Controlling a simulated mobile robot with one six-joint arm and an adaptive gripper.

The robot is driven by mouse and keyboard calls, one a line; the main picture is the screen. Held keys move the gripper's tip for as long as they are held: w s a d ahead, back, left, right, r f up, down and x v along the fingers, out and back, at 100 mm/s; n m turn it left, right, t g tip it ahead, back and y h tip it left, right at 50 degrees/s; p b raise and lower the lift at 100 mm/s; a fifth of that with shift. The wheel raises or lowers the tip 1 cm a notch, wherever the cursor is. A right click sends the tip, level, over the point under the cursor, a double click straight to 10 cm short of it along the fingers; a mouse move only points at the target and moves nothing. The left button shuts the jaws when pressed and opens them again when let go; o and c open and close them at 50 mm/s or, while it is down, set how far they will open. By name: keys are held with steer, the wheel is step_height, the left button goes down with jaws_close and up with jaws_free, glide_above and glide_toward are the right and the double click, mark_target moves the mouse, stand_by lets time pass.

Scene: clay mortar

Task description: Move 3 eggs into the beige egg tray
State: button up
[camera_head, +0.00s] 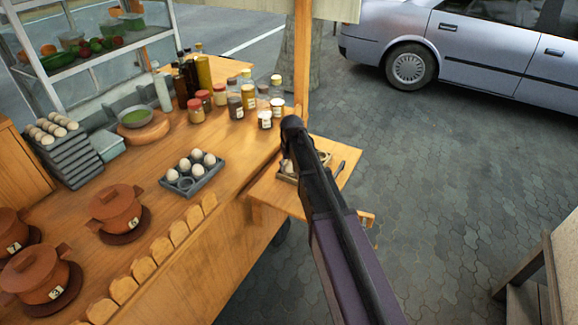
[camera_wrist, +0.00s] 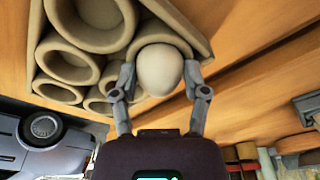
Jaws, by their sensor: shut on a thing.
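The beige egg tray (camera_wrist: 72,56) fills the upper left of the wrist view, with round cups. My gripper (camera_wrist: 160,72) is shut on another white egg (camera_wrist: 160,71), one finger on each side. This held egg overlaps a cup at the tray's edge; I cannot tell whether it touches the cup. In the head view, my arm hides the gripper and most of the beige tray on the small side table (camera_head: 262,190). A grey tray (camera_head: 185,188) with several white eggs (camera_head: 197,154) stands on the counter.
Bottles and jars (camera_head: 235,105) crowd the counter's back right, beside a wooden post (camera_head: 302,60). Lidded clay pots (camera_head: 116,208) stand at the left. A stack of egg trays (camera_head: 70,155) stands behind them.

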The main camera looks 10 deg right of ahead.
steer(key=o, duration=0.8)
steer(key=shift+r, duration=0.15)
step_height(320, 180, up, 6)
steer(key=p, duration=0.6)
steer(key=shift+f, duration=0.2)
steer(key=shift+a+r+p, duration=0.15)
steer(key=shift+r+p, duration=0.2)
steer(key=shift+s+a+r+p, duration=0.5)
steer(key=shift+a+r+p, duration=0.55)
steer(key=shift+a, duration=3.2)
steer(key=shift+s+a+r+p, duration=0.45)
steer(key=shift+a+r+p, duration=0.6)
steer(key=shift+a, duration=3.15)
steer(key=shift+s+a+r+p, duration=0.5)
steer(key=shift+a+r+p, duration=0.55)
steer(key=shift+a, duration=3.2)
